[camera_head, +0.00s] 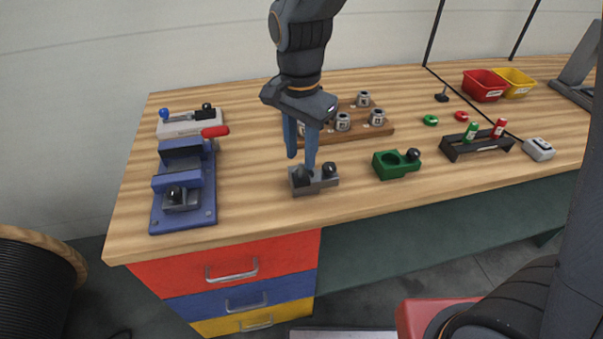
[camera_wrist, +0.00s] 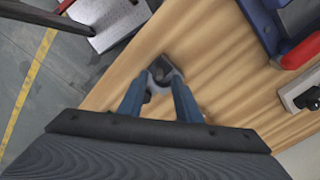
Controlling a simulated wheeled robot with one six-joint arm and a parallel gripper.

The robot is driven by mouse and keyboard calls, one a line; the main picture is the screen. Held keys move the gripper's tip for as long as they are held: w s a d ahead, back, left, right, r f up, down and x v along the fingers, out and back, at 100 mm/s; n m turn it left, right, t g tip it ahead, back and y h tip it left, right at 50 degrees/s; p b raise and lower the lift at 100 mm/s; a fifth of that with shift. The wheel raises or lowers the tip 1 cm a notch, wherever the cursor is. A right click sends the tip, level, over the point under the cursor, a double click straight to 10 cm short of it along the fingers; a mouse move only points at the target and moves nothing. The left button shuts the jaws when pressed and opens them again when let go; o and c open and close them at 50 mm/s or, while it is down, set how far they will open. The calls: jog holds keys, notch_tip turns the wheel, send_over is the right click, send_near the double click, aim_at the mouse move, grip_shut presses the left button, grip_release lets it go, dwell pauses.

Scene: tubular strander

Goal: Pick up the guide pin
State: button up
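I cannot tell for sure which part is the guide pin. A small grey block (camera_head: 316,184) with two dark knobs on top stands near the front edge of the wooden workbench. My gripper (camera_head: 301,164) points down with its blue fingers over the left knob of this block. In the wrist view the fingers (camera_wrist: 160,82) are apart, with a dark, partly hidden part (camera_wrist: 162,68) of the block seen between and beyond the tips. Whether the fingers touch it cannot be told. The gripper is open and holds nothing that I can see.
A blue vise (camera_head: 184,180) with a red handle stands to the left. A green block (camera_head: 397,165) with a hole and a black knob is to the right. A wooden board (camera_head: 380,131) with several metal parts lies behind. Bare wood surrounds the grey block.

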aim_at(300, 163)
jog(key=shift+f+p, duration=0.6)
jog(key=shift+f, duration=1.6)
jog(key=shift+c, duration=0.5)
grip_shut()
